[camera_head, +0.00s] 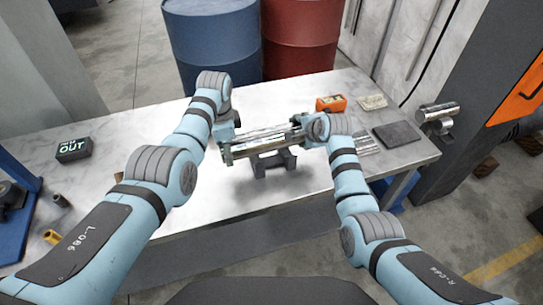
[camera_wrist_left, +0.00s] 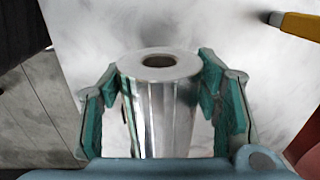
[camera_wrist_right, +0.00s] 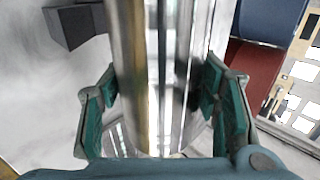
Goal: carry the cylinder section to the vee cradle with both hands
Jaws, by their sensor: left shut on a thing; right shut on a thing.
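The cylinder section (camera_head: 262,140) is a shiny metal tube lying roughly level across the middle of the table. My left gripper (camera_head: 229,143) is shut on its left end; in the left wrist view the tube's end (camera_wrist_left: 158,65) with a round hole sits between the teal pads (camera_wrist_left: 160,95). My right gripper (camera_head: 302,130) is shut around its right part, and the tube (camera_wrist_right: 165,70) runs between the pads in the right wrist view. The dark grey vee cradle (camera_head: 273,165) shows below the tube, partly hidden by it. I cannot tell whether they touch.
The white table (camera_head: 130,180) also bears an orange box (camera_head: 331,104), a tan piece (camera_head: 373,102), a dark slab (camera_head: 397,133) and a black OUT block (camera_head: 73,149). A blue barrel (camera_head: 212,40) and a red barrel (camera_head: 300,38) stand behind.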

